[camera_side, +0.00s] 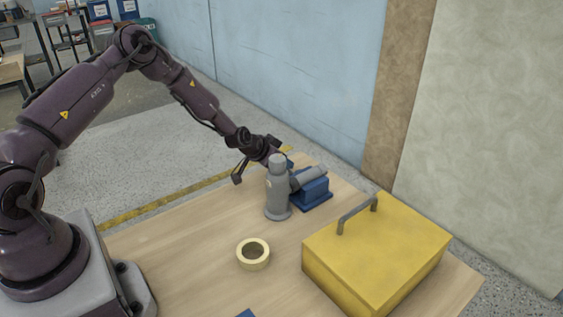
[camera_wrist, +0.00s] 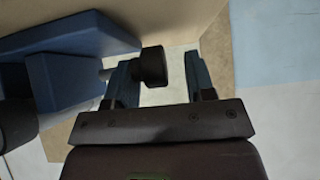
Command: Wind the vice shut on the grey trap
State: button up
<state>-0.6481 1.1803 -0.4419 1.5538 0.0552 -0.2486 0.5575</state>
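The blue vice (camera_side: 313,194) sits on the wooden table near its far edge. The grey trap (camera_side: 277,195) stands upright beside it, with its side pipe (camera_side: 308,177) reaching over the vice; whether the jaws touch it cannot be told. In the wrist view, the vice's blue body (camera_wrist: 65,82) is at the left, and a short shaft leads from it to a black knob (camera_wrist: 153,66). My gripper (camera_wrist: 161,76) is open with the knob between its fingers, close to the left finger and with a gap to the right one.
A yellow toolbox (camera_side: 377,252) with a grey handle stands at the right front of the table. A roll of cream tape (camera_side: 253,254) lies in front of the trap. A small blue piece (camera_side: 245,313) shows at the bottom edge. The table's left part is clear.

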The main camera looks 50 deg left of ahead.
jog(key=shift+d+r, duration=0.1)
jog(key=shift+s+r, duration=0.15)
jog(key=v, duration=1.2)
jog(key=shift+s, duration=0.25)
